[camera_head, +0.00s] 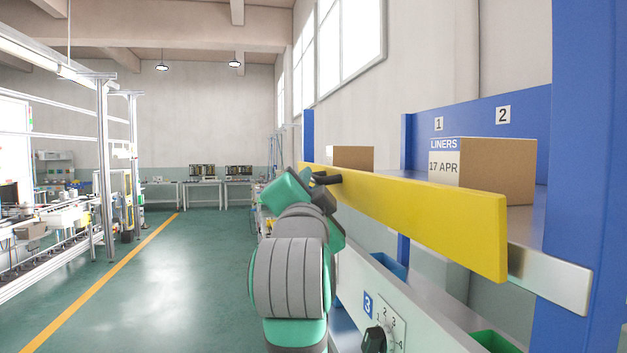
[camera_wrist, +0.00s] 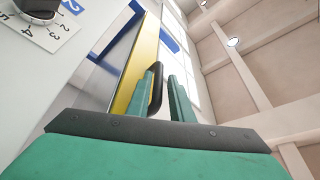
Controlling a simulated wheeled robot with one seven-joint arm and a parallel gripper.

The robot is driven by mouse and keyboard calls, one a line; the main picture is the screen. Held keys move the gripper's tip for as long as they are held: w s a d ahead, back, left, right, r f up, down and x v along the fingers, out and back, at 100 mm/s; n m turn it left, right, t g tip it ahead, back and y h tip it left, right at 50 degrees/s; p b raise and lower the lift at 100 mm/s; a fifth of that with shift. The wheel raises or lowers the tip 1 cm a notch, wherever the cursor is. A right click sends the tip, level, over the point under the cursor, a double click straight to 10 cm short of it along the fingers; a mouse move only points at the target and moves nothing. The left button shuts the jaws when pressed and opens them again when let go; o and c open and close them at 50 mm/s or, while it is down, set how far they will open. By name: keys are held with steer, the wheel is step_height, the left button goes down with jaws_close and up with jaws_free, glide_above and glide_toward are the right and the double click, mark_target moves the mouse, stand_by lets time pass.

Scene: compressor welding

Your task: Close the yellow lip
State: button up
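The yellow lip (camera_head: 430,212) is a long flat bar along the front of the upper shelf, seen tilted outward in the head view. Its black handle (camera_head: 328,180) sits near its far end. My gripper (camera_head: 318,190) is at that handle, its fingers mostly hidden by my arm. In the wrist view my gripper (camera_wrist: 163,78) has its two green fingers apart. The black handle (camera_wrist: 156,88) shows between them, closer to the left finger, with a gap to the right finger. The yellow lip (camera_wrist: 138,68) runs behind the left finger. Contact with the handle cannot be told.
A cardboard box labelled LINERS (camera_head: 497,170) and a smaller box (camera_head: 352,157) stand on the shelf behind the lip. A blue post (camera_head: 585,150) rises at right. A panel with a black knob (camera_head: 375,340) lies below. The green floor (camera_head: 170,290) at left is clear.

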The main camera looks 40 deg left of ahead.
mark_target(316, 176)
steer(key=shift+x, duration=1.5)
steer(key=shift+w+d, duration=0.15)
jaws_close()
steer(key=shift+w+d+r+m+h, duration=0.2)
steer(key=shift+r+m+h, duration=0.15)
steer(key=shift+m, duration=0.55)
jaws_free()
steer(key=shift+f, duration=0.1)
